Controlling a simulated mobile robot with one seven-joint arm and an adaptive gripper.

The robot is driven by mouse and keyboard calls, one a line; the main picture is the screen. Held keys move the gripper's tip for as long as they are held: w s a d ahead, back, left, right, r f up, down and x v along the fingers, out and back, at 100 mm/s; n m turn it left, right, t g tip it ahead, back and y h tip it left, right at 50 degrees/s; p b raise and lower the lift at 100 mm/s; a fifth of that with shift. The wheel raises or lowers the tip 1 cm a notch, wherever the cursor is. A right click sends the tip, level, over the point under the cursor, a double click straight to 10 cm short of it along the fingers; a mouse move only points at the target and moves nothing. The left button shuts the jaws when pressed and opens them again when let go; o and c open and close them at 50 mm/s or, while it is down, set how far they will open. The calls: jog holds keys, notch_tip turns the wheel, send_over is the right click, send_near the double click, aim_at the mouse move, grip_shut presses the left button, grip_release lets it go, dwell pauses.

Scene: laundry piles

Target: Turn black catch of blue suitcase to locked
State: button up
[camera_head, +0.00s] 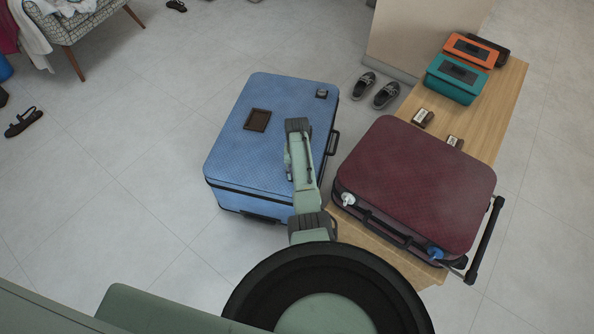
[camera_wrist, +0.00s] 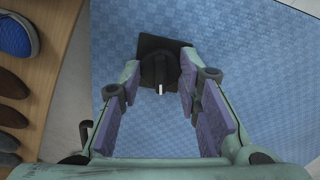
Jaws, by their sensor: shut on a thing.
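The blue suitcase (camera_head: 245,150) lies flat on the floor, and its textured blue top (camera_wrist: 240,40) fills much of the wrist view. The black catch (camera_wrist: 160,66) is a round knob on a dark square plate, with a white mark pointing towards the bottom of the wrist view. My gripper (camera_wrist: 159,73) is shut on the knob, one padded finger on each side. In the head view my arm reaches over the suitcase's right side and hides the gripped catch and my fingertips.
A maroon suitcase (camera_head: 420,185) lies on the wooden bench (camera_head: 500,110) at the right, close to my arm. Dark shoes (camera_head: 386,94) lie on the floor beyond. Several shoes (camera_wrist: 12,85) line a wooden surface in the wrist view.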

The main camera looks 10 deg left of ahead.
jog(key=shift+s+m, duration=0.1)
jog(key=shift+m, duration=1.2)
jog(key=o, duration=1.2)
jog(key=shift+c, duration=0.2)
notch_tip(320, 180, up, 12)
